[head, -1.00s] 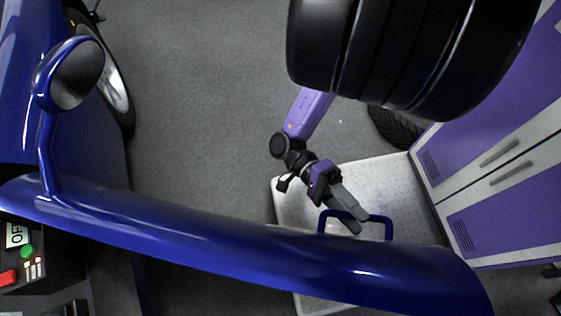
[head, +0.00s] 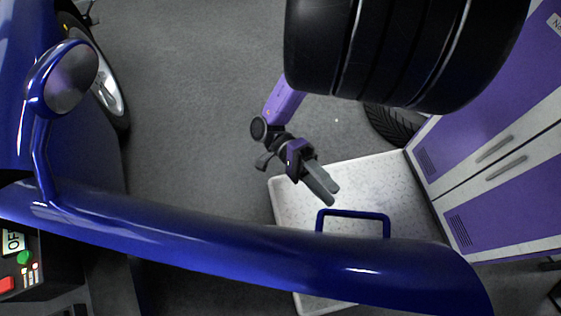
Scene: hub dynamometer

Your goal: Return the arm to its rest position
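My gripper (head: 329,190) is in the middle of the head view, at the end of my purple and black arm. Its two grey fingers point down and to the right, above the far left part of a white speckled platform (head: 370,182). A narrow gap seems to show between the fingertips, but I cannot tell how far apart they are. I see nothing held between them. A blue handle (head: 353,213) stands just below and right of the fingertips, apart from them. The upper part of my arm is hidden behind a large black cylinder.
The large black ribbed cylinder (head: 400,50) hangs over the upper right. Purple and white cabinets (head: 480,130) stand at the right. A blue curved bar (head: 230,245) crosses the foreground, with a round mirror (head: 72,77) at left. Grey floor (head: 190,100) is clear left of my arm.

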